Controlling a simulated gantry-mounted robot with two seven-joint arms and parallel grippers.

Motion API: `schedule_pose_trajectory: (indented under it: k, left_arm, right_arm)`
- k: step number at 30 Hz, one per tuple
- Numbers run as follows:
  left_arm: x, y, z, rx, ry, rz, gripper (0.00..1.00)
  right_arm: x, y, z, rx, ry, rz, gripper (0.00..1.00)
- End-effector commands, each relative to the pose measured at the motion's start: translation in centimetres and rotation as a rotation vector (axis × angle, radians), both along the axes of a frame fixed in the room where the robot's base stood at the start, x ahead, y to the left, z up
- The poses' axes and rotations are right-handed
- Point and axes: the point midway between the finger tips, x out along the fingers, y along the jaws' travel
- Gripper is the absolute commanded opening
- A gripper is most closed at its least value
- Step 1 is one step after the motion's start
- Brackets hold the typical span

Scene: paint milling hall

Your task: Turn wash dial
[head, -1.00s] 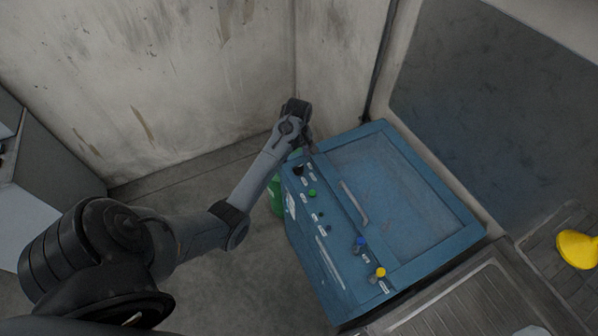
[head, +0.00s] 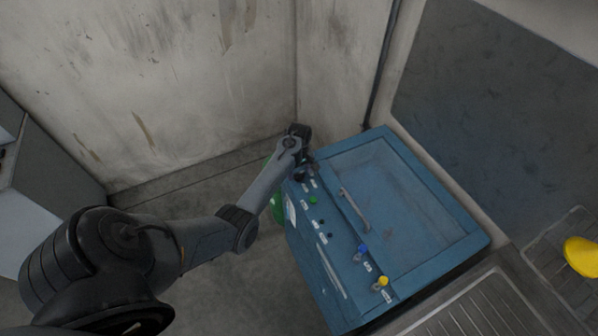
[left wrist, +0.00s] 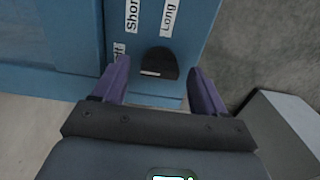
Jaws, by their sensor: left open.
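The wash dial (left wrist: 160,62) is a black knob with a white mark on the blue machine's panel. In the left wrist view it sits just ahead of my left gripper (left wrist: 154,78), in line with the gap between its two purple fingers. The fingers are open, one to each side, and do not appear to touch the dial. Labels reading "Short" and "Long" (left wrist: 169,17) are beside it; another is partly cut off. In the head view my left gripper (head: 304,165) is at the far end of the panel and largely hides the dial. My right gripper is not in view.
The blue machine (head: 455,235) has a lid handle (head: 354,208), a green button (head: 314,199), and blue (head: 363,249) and yellow (head: 383,281) knobs. A green object (head: 278,205) stands beside it. Walls rise close behind. A yellow item (head: 582,256) lies far right.

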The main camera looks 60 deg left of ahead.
Motion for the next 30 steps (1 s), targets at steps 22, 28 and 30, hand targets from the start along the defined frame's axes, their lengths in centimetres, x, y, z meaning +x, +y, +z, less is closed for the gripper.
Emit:
schedule_pose_trajectory:
  k: [22,28,30]
  left_arm:
    - [0.0,0.01,-0.66,0.001,0.0,-0.001,0.23]
    - [-0.01,0.01,-0.61,0.0,0.0,-0.006,0.16]
    - [-0.01,0.01,-0.57,0.0,0.0,-0.017,0.16]
  right_arm:
    - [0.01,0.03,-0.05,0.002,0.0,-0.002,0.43]
    - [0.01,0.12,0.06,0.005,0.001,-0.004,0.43]
    - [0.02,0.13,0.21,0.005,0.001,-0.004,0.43]
